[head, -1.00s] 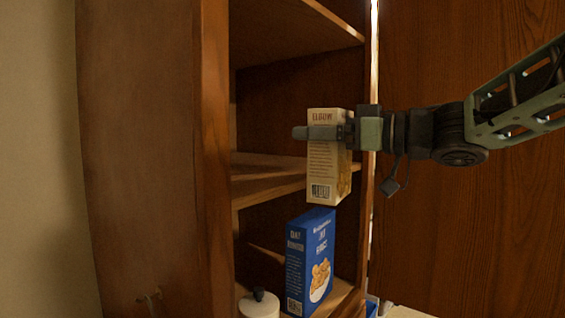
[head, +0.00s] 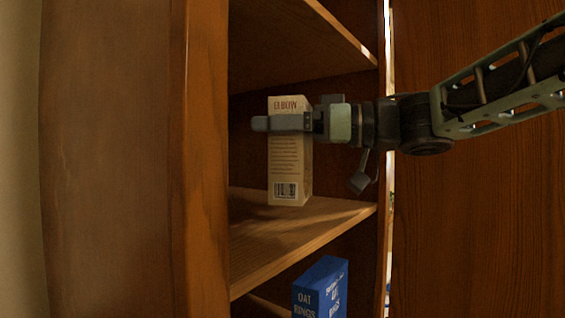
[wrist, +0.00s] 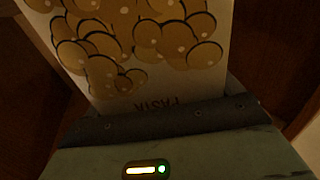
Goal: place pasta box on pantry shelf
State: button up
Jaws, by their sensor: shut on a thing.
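The pasta box (head: 287,168) is cream coloured and upright, with "ELBOW" on top and a barcode low on its side. My gripper (head: 284,123) is shut around its upper part from the right. The box is over the middle pantry shelf (head: 290,238), inside the cabinet opening. Its bottom is at or very near the shelf surface; I cannot tell if it touches. In the wrist view the box (wrist: 150,50) fills the top, with "PASTA" and pasta pictures on its face.
The cabinet's left side panel (head: 110,160) stands close to the left of the opening. An upper shelf (head: 300,35) is above the box. A blue oat rings box (head: 320,287) stands below. The middle shelf looks otherwise clear.

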aim_at(282, 155)
jog(key=shift+f+p, duration=0.4)
jog(key=shift+f, duration=1.8)
jog(key=shift+f, duration=0.1)
jog(key=o, duration=1.1)
jog(key=shift+f, duration=0.1)
jog(key=shift+c, duration=0.2)
jog(key=shift+r, duration=0.25)
jog(key=b+v, duration=0.4)
jog(key=v, duration=0.8)
jog(key=shift+f, duration=0.1)
